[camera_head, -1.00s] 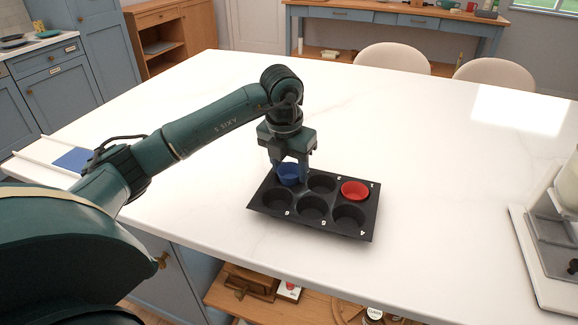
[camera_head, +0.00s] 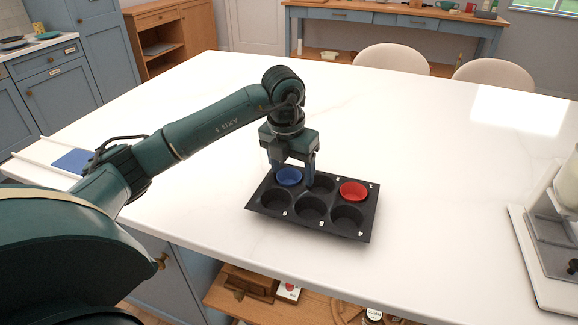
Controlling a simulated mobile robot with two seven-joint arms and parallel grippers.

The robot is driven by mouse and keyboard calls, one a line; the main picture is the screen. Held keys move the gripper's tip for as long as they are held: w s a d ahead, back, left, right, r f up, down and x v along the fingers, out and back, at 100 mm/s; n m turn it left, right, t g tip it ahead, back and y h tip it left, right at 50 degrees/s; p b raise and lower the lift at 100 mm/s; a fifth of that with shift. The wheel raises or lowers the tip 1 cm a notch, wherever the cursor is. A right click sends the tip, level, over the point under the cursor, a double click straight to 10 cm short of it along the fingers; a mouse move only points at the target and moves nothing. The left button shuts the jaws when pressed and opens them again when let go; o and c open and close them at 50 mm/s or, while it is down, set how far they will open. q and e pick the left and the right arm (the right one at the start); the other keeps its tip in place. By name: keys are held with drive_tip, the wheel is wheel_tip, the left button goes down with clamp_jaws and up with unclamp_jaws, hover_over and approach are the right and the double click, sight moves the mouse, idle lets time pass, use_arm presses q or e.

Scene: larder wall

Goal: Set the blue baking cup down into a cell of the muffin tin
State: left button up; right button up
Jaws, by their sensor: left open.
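The blue baking cup (camera_head: 289,177) sits in the back-left cell of the dark muffin tin (camera_head: 295,224). The tin lies on the white counter, with two rows of cells and white numbers beside them. A red baking cup (camera_head: 353,191) sits in the back-right cell. The other cells look empty; the back-middle one is partly covered by a finger. My left gripper (camera_head: 291,175) points down just above the back-left cell. Its fingers are open, one on each side of the blue cup. My right gripper is not in view.
The white counter (camera_head: 440,180) is clear around the tin. A glass and metal appliance (camera_head: 560,225) stands on a white board at the right edge. A blue square (camera_head: 73,160) lies at the left. Two beige chairs (camera_head: 393,58) stand behind the counter.

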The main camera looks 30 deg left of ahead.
use_arm(q)
drive_tip(key=shift+o, duration=0.2)
wheel_tip(320, 180, up, 13)
drive_tip(key=s, duration=0.2)
drive_tip(key=shift+a+p, duration=0.4)
drive_tip(key=shift+p, duration=0.05)
